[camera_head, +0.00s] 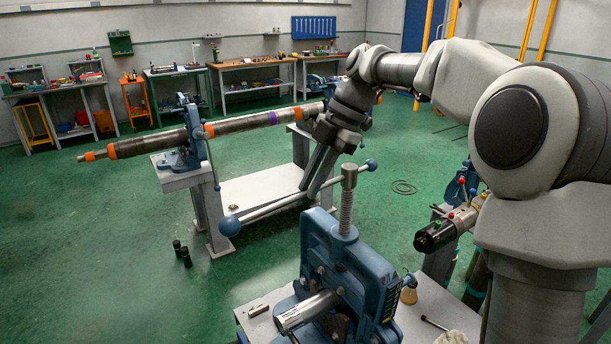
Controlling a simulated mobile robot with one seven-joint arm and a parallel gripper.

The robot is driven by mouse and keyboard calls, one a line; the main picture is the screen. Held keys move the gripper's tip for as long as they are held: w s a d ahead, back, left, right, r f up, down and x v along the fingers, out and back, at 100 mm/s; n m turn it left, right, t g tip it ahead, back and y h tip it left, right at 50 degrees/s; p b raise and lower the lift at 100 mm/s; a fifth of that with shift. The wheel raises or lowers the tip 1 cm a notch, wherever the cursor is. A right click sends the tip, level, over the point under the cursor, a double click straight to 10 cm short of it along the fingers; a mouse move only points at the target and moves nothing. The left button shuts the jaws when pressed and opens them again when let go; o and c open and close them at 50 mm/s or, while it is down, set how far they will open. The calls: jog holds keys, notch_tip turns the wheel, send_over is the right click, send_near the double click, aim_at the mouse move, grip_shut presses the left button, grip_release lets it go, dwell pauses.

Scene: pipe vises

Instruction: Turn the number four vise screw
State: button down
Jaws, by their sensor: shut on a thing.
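A blue pipe vise (350,265) stands in the foreground with a pipe (306,311) in it. Its upright threaded screw (346,210) rises from the top. A sliding handle bar (268,211) passes through the screw head, with a blue ball at each end. The bar slants from lower left to upper right. My gripper (309,192) comes down from above, its fingers shut on the bar left of the screw. The exact contact at the fingertips is hard to see. I cannot read a number on this vise.
Behind, another blue vise (186,140) on a stand (180,178) holds a long pipe (150,142) with orange bands. A brass-coloured item (409,294) and a tool (434,324) lie right of the near vise.

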jog(key=shift+s+d+f+n+g, duration=0.3)
jog(key=shift+s+d+n+g, duration=0.2)
jog(key=shift+s+d+n, duration=0.45)
jog(key=shift+w+a+n, duration=0.1)
jog(key=shift+n, duration=0.15)
jog(key=c, duration=0.8)
grip_release()
jog(key=shift+w, duration=0.15)
jog(key=shift+c, duration=0.2)
jog(key=shift+r, duration=0.15)
jog(key=p+v, duration=0.5)
jog(key=v, duration=1.2)
jog(key=shift+a+r+p, duration=0.2)
jog(key=shift+r+p, duration=0.05)
jog(key=shift+p, duration=0.05)
